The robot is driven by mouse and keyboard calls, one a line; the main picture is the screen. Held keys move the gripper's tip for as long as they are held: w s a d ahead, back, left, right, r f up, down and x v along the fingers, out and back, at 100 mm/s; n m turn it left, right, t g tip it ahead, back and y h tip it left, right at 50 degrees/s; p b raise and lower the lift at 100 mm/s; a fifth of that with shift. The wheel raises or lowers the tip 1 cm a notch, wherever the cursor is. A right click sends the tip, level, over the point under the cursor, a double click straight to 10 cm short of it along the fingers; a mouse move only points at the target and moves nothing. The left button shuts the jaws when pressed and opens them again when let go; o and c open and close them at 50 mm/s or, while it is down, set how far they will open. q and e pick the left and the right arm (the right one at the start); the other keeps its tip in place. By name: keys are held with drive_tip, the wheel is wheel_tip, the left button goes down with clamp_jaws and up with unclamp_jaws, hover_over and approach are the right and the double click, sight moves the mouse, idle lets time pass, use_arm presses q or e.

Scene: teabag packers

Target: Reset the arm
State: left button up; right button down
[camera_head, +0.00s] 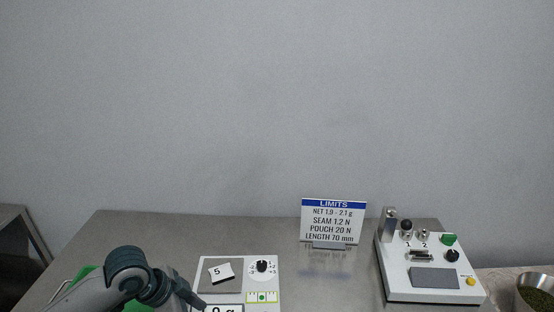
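My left arm (125,275) comes in at the bottom left and bends down toward the white scale. Its end runs beside the left edge of the scale (240,285), and I cannot make out its fingertips. My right arm and gripper are not in view. A small white piece marked 5 (219,273) lies on the scale's grey plate. The display of the scale is cut off at the bottom, and its reading seems to be 0 g.
A LIMITS sign (333,221) stands at the middle back of the metal table (160,232). A white tester (425,270) with knobs and buttons stands at the right. A bowl (535,292) of dark green bits is at the right edge. A green item (84,273) is partly behind my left arm.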

use_arm(q)
drive_tip(key=s+d+f+n+t, duration=0.1)
drive_tip(key=s+d+f+n, duration=0.1)
drive_tip(key=s+d+f, duration=0.3)
drive_tip(key=s+a+f+n+y, duration=0.2)
drive_tip(key=s+a+f+n, duration=0.25)
drive_tip(key=s, duration=0.55)
drive_tip(key=s+a+f+n+y, duration=0.2)
drive_tip(key=s+a+f+n, duration=0.3)
drive_tip(key=s, duration=0.5)
wheel_tip(320, 180, down, 29)
drive_tip(key=s+g, duration=0.1)
drive_tip(key=s, duration=0.1)
drive_tip(key=s+a+f, duration=0.1)
drive_tip(key=s+f, duration=0.8)
drive_tip(key=s+a+f+m+g+b, duration=0.1)
drive_tip(key=s+a+f, duration=0.1)
drive_tip(key=s+f, duration=0.6)
drive_tip(key=shift+s+a+f+y+b, duration=0.3)
drive_tip(key=shift+s+f, duration=0.05)
drive_tip(key=shift+f, duration=0.55)
